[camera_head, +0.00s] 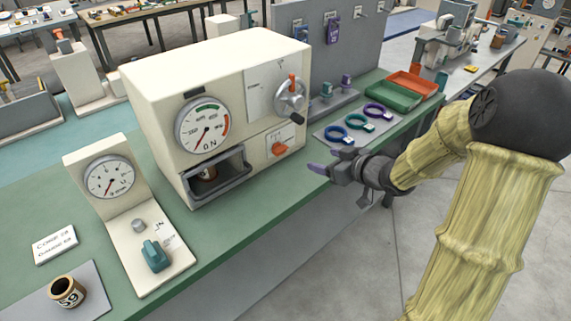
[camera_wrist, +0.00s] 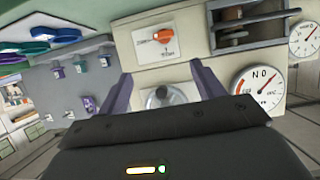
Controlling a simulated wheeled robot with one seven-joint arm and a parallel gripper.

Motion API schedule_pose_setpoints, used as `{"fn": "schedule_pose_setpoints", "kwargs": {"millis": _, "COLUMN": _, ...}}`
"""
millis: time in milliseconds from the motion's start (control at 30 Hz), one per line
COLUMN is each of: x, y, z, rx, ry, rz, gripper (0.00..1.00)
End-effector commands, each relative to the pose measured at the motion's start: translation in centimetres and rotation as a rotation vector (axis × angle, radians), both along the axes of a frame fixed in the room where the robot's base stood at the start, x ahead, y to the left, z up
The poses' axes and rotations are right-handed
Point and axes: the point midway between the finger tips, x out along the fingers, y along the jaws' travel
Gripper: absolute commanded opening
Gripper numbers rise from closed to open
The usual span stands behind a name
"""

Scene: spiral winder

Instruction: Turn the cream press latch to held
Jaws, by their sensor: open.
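The cream press (camera_head: 175,75) is a boxy machine on the green bench. Its front carries a grey round latch (camera_head: 290,97) with a red-tipped handle pointing up and a dark knob at its lower right. An orange knob (camera_head: 279,149) sits on a label plate below it. Which of the two is the named latch, I cannot tell. My gripper (camera_head: 327,162) is open and empty, in front of the press and right of the orange knob, touching neither. In the wrist view, the orange knob (camera_wrist: 167,38) lies beyond the fingertips, and the grey latch (camera_wrist: 158,97) is partly hidden by my gripper.
The press has a dial (camera_head: 203,126) and an open bay with a spool (camera_head: 207,172). A smaller cream gauge stand (camera_head: 132,205) with a teal lever stands left. Coloured rings lie on a grey mat (camera_head: 340,120) at right, beside green and orange trays (camera_head: 388,96).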

Motion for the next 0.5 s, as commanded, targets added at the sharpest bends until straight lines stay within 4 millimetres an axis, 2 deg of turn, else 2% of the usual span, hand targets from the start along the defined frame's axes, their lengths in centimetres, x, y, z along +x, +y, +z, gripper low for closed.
{"fn": "schedule_pose_setpoints", "kwargs": {"millis": 33, "x": 0.05, "y": 0.13, "z": -0.42, "rx": 0.015, "ry": -0.010, "rz": 0.015, "gripper": 0.67}}
{"fn": "schedule_pose_setpoints", "kwargs": {"millis": 500, "x": 0.39, "y": 0.67, "z": -0.34, "rx": 0.020, "ry": -0.013, "rz": 0.026, "gripper": 0.67}}
